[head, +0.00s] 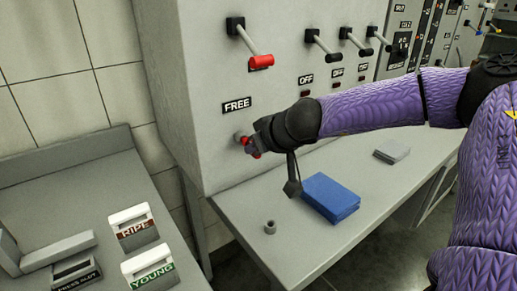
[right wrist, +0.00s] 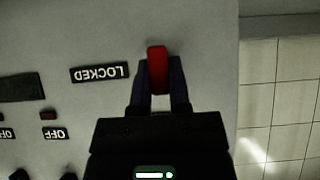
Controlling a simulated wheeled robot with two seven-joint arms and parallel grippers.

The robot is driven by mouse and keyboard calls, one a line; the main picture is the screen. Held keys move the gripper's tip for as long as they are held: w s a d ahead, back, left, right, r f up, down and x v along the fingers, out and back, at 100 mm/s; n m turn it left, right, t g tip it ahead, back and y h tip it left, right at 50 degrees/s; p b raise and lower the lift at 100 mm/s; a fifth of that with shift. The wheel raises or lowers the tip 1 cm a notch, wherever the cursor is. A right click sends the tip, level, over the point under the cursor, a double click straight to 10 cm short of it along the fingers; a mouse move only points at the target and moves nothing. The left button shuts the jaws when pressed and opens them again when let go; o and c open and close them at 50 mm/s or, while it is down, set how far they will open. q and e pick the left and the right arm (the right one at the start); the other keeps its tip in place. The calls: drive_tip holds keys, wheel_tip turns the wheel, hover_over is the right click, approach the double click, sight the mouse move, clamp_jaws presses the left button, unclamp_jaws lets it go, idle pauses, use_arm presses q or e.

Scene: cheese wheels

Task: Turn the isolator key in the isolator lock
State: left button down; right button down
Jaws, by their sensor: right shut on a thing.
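The red isolator key (head: 246,141) is at the grey panel front, below the FREE label (head: 237,105). A grey round collar (head: 238,136), seemingly the isolator lock, shows just behind it; the rest is hidden by my gripper. My right gripper (head: 254,148) is shut on the key, its fingers on either side. In the right wrist view the red key (right wrist: 157,68) stands between the dark fingers of my right gripper (right wrist: 158,80). The LOCKED label (right wrist: 99,73) shows upside down to its left there. I cannot tell how deep the key sits. My left gripper is not in view.
A red-handled lever (head: 260,62) and several black-handled levers stick out above. A blue block (head: 330,197), a grey block (head: 392,151) and a small grey ring (head: 270,227) lie on the shelf. RIPE (head: 133,227) and YOUNG (head: 150,267) holders stand at lower left.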

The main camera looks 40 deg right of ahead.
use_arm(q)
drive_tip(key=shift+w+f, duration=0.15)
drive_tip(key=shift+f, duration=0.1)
use_arm(e)
drive_tip(key=shift+w, duration=0.45)
drive_tip(key=shift+c, duration=2.4)
unclamp_jaws()
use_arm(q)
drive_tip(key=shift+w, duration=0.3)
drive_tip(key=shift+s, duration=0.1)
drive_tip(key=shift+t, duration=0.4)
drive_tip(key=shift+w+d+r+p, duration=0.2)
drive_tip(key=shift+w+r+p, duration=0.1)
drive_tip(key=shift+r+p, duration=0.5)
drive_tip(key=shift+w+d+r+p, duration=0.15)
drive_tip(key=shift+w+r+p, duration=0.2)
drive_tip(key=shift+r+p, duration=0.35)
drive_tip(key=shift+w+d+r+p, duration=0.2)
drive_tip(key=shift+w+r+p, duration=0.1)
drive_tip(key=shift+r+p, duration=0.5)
use_arm(e)
drive_tip(key=v, duration=0.9)
drive_tip(key=shift+s+r, duration=0.25)
drive_tip(key=shift+s, duration=0.05)
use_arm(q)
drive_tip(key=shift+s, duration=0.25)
